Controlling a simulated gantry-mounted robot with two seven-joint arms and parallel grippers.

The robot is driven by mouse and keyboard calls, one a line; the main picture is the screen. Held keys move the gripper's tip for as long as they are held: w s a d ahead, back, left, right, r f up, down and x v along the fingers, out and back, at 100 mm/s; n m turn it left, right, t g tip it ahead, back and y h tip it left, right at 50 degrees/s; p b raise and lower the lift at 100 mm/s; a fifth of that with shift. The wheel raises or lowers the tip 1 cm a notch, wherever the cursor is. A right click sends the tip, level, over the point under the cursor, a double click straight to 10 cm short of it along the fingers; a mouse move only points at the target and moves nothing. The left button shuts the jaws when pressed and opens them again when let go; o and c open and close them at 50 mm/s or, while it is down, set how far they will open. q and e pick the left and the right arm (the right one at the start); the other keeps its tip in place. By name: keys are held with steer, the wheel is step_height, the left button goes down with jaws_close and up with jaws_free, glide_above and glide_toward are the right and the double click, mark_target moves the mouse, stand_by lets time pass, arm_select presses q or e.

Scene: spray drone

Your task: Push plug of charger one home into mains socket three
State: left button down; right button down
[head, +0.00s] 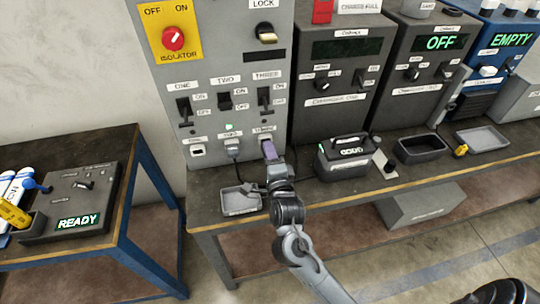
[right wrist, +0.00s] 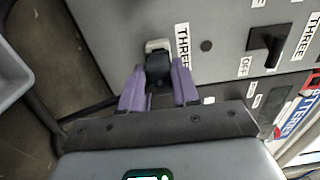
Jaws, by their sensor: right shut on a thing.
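The plug (right wrist: 157,68) is a small black block with a cord, seen in the right wrist view. My right gripper (head: 269,152) has purple fingers, which also show in the right wrist view (right wrist: 158,88), shut on the plug from both sides. The plug is at the pale mains socket three (right wrist: 157,45) on the grey panel, beside a THREE label. It overlaps the socket face; I cannot tell how deep it sits. In the head view the fingers hide the plug and most of the socket. Charger one (head: 338,112) is a dark box right of the panel. My left gripper is not in view.
A dark plug (head: 232,147) sits in socket two, under a lit green lamp (head: 229,127). Socket one (head: 197,150) is empty. A grey tray (head: 240,211) lies on the bench below. A dark battery box (head: 346,157) stands close right of my gripper.

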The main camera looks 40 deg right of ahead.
steer(key=shift+x, duration=0.85)
steer(key=c, duration=0.8)
jaws_free()
steer(key=shift+o, duration=0.2)
steer(key=shift+s+a, duration=0.35)
steer(key=shift+s, duration=0.25)
steer(key=p+v, duration=0.1)
steer(key=v, duration=0.7)
steer(key=shift+p, duration=0.3)
steer(key=shift+s+a, duration=0.3)
steer(key=shift+s, duration=0.35)
